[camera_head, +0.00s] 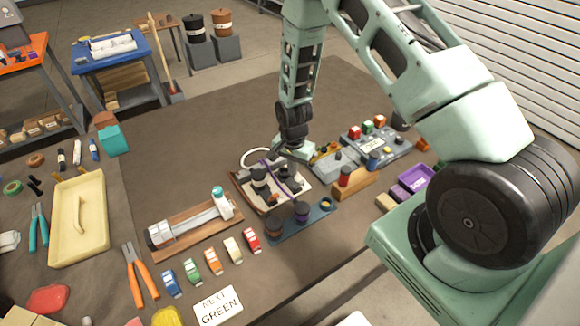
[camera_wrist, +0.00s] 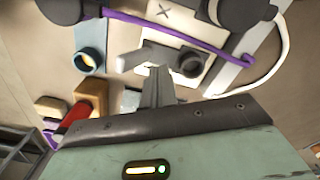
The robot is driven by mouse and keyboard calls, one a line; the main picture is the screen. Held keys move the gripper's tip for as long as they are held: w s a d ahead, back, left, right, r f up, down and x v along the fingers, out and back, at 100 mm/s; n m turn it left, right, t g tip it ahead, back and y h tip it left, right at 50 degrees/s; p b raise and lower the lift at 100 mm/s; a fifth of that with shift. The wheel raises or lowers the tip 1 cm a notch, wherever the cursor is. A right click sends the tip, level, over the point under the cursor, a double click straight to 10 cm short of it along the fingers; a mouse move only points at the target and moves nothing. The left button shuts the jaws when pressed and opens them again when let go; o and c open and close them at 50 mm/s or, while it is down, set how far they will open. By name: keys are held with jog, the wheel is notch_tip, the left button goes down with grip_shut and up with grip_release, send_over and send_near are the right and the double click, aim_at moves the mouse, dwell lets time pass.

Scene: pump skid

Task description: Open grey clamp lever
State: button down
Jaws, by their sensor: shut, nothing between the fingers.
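A pump board (camera_head: 243,195) with dark cylindrical parts, a purple cable and a white hose sits mid-table. In the wrist view, a light grey lever-like arm (camera_wrist: 148,55) runs out from a dark grey round part (camera_wrist: 187,62) on this board. It looks like the grey clamp lever, but I cannot be sure. My gripper (camera_wrist: 157,78) is shut and empty, its fingers just beside or over this arm; I cannot tell whether they touch. In the head view, my gripper (camera_head: 292,153) is low over the board's far right side, and my wrist partly hides what lies there.
The purple cable (camera_wrist: 180,35) and white hose (camera_wrist: 284,60) loop close to the fingers. A wooden block (camera_head: 353,187) with a red cylinder stands to the right, and a blue plate (camera_head: 290,230) with dark knobs in front. A slide on a wooden base (camera_head: 180,243) lies left.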

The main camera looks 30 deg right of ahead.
jog(key=r+p, duration=0.1)
jog(key=r, duration=0.2)
jog(key=r+p, duration=0.1)
jog(key=r, duration=0.1)
jog(key=shift+w+p, duration=0.35)
jog(key=shift+a, duration=0.1)
dwell(0.3)
